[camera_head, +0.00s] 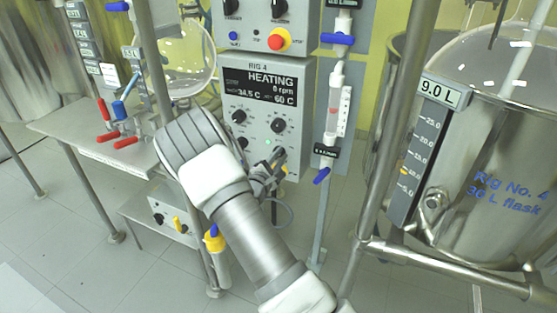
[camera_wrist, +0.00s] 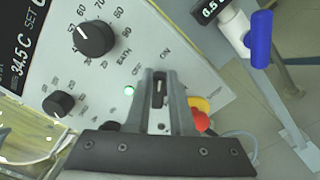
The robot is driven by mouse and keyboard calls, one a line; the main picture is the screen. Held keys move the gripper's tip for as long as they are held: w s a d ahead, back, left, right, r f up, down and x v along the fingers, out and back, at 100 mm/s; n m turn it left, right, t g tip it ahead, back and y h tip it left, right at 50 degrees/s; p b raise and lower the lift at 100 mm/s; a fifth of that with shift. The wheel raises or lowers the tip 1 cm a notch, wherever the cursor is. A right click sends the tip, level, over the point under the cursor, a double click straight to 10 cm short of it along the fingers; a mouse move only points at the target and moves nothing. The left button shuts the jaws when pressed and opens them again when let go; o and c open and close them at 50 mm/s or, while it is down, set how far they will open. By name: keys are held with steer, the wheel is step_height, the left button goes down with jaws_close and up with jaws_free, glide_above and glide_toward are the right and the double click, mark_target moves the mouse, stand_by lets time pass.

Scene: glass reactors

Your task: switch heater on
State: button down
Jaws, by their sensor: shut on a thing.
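The heater control box (camera_head: 262,95) is a light grey panel marked RIG 4 HEATING, with a display reading 34.5 C and 60 C. My gripper (camera_head: 277,160) is at the lower right of its front. In the wrist view, my gripper (camera_wrist: 160,85) is shut on the small black heater switch (camera_wrist: 158,92), which lies between the fingertips beside the labels OFF and ON. A green lamp (camera_wrist: 130,91) glows left of the switch. The fingers partly hide the switch, so its exact position is hard to tell.
A large black knob (camera_wrist: 96,39) and a smaller knob (camera_wrist: 59,103) sit near the fingers. A red and yellow button (camera_wrist: 200,113) is close at their right. A blue-handled valve (camera_head: 321,176) hangs right of the box. A steel vessel (camera_head: 480,150) stands at right.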

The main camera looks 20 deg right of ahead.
steer(key=shift+s+f+m+b, duration=0.1)
steer(key=shift+f+m+b, duration=0.1)
steer(key=shift+m+b, duration=0.3)
steer(key=shift+m, duration=0.3)
steer(key=c, duration=0.8)
jaws_free()
steer(key=p+v, duration=0.3)
steer(key=v, duration=1.4)
steer(key=shift+s+a+r, duration=0.15)
